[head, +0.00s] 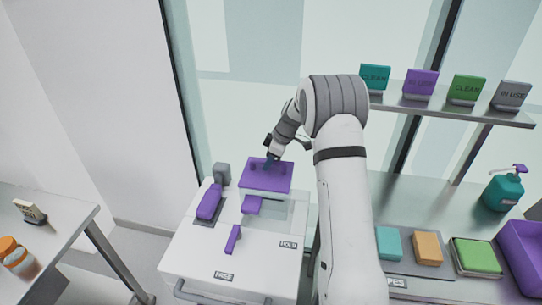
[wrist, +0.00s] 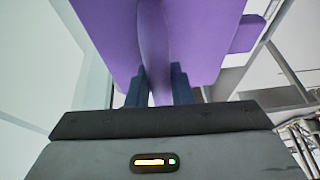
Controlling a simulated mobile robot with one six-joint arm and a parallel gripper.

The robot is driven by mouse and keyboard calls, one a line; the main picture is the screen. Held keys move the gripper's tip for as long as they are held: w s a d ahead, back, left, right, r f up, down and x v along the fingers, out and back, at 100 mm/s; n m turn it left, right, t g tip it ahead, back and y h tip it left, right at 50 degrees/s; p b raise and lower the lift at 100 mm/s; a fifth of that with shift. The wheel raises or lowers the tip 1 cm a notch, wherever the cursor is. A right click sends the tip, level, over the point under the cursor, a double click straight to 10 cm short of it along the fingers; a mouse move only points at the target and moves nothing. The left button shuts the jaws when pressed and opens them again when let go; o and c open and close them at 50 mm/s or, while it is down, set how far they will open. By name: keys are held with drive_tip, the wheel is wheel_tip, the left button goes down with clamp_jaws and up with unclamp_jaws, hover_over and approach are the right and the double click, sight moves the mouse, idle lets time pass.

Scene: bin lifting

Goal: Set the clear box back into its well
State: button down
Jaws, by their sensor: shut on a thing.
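My gripper (head: 271,162) is shut on the raised ridge of a purple plate (head: 264,178), above the back of a white cart. In the wrist view the blue fingers pinch the ridge (wrist: 153,40) from both sides, under the broad purple plate (wrist: 205,40). A see-through, pale area that looks like the clear box (head: 288,212) shows just below and in front of the plate, over the cart top. I cannot tell whether it is joined to the plate. The well is not clearly seen.
The white cart (head: 205,262) also carries a purple handle-like piece (head: 209,202), a small purple block (head: 251,204) and an upright purple piece (head: 232,238). A bench with coloured blocks (head: 428,246) stands at right, below a shelf of signs (head: 420,84). Glass stands behind.

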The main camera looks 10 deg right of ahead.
sight(270, 171)
drive_tip(key=shift+d+f, duration=0.15)
drive_tip(key=shift+f, duration=1.9)
wheel_tip(270, 171, down, 10)
drive_tip(key=b, duration=1)
drive_tip(key=shift+r+b, duration=0.25)
drive_tip(key=shift+b, duration=0.15)
drive_tip(key=shift+s+r+b, duration=0.1)
drive_tip(key=shift+s+b, duration=0.1)
drive_tip(key=shift+b, duration=0.25)
drive_tip(key=shift+f+b, duration=0.45)
drive_tip(key=shift+b, duration=0.7)
drive_tip(key=c, duration=1.2)
unclamp_jaws()
